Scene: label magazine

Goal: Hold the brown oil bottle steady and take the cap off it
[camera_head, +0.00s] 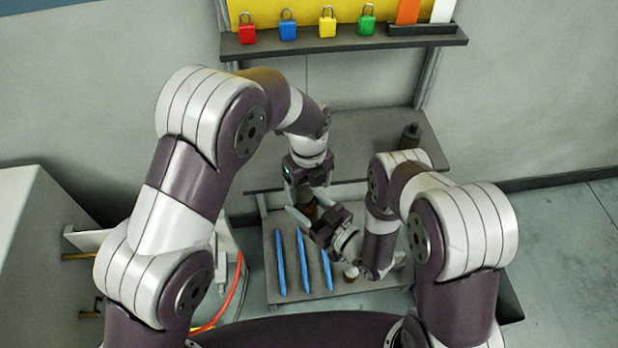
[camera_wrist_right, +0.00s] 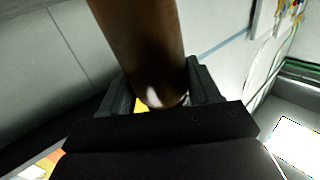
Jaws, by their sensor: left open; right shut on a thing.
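The brown oil bottle (camera_wrist_right: 140,45) fills the upper middle of the right wrist view, between the fingers of my right gripper (camera_wrist_right: 160,92). In the head view only a small brown part of the bottle (camera_head: 309,209) shows between my two grippers. My right gripper (camera_head: 308,220) is shut on the bottle and comes at it from the lower right. My left gripper (camera_head: 308,196) is open and points down at the bottle from above. The cap cannot be made out; I cannot tell whether the left fingers touch it.
A dark bottle (camera_head: 410,136) stands on the grey shelf behind. Coloured padlocks (camera_head: 327,23) sit on the top ledge. A pale cabinet (camera_head: 40,250) is at left.

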